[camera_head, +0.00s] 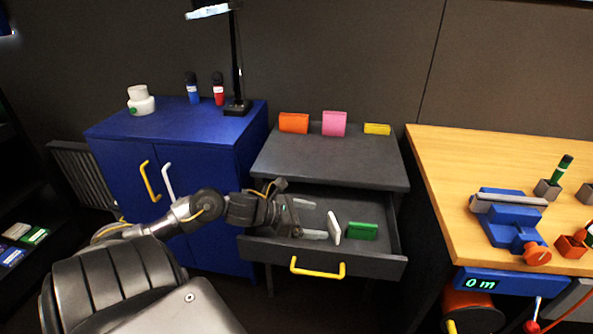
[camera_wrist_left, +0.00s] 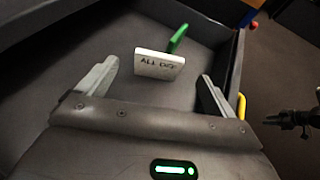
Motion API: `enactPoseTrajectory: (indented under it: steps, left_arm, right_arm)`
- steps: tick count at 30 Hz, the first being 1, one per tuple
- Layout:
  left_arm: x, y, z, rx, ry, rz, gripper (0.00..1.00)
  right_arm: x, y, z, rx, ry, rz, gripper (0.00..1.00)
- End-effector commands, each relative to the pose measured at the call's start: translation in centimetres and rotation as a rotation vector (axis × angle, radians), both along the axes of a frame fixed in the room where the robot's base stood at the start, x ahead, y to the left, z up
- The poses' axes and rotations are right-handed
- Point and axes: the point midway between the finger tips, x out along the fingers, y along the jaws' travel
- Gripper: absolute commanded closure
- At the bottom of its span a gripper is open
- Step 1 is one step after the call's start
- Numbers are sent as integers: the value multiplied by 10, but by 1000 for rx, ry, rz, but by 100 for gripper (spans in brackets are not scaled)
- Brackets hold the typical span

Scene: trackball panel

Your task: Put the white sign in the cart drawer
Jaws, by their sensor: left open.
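The white sign (camera_head: 334,227) stands upright inside the open cart drawer (camera_head: 373,264). In the left wrist view the sign (camera_wrist_left: 158,66) shows dark lettering and sits in the drawer (camera_wrist_left: 205,28) ahead of my fingers. A green sign (camera_head: 362,231) stands just right of it; it also shows in the left wrist view (camera_wrist_left: 178,38), behind the white one. My left gripper (camera_head: 318,219) is in the drawer, left of the white sign. It is open and empty, with a finger on each side of the gap (camera_wrist_left: 157,90), and the sign is apart from both fingers. My right gripper is not in view.
The cart top (camera_head: 325,160) holds an orange sign (camera_head: 293,123), a pink sign (camera_head: 334,123) and a yellow sign (camera_head: 377,129). A blue cabinet (camera_head: 215,160) stands left, a wooden bench (camera_head: 480,150) with a blue vise (camera_head: 510,215) right. The drawer has a yellow handle (camera_head: 317,272).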

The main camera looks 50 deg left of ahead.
Motion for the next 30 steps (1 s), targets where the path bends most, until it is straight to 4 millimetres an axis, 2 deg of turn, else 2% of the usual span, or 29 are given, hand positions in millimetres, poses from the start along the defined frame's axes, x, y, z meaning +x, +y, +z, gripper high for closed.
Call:
enactPoseTrajectory:
  steps: [6,12,30]
  left_arm:
    - [-27,15,12,-1,3,0,8]
    - [-38,21,18,-1,0,-2,8]
    - [-40,23,19,0,0,-1,8]
  right_arm:
    - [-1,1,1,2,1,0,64]
    - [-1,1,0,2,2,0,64]
    - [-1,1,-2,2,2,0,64]
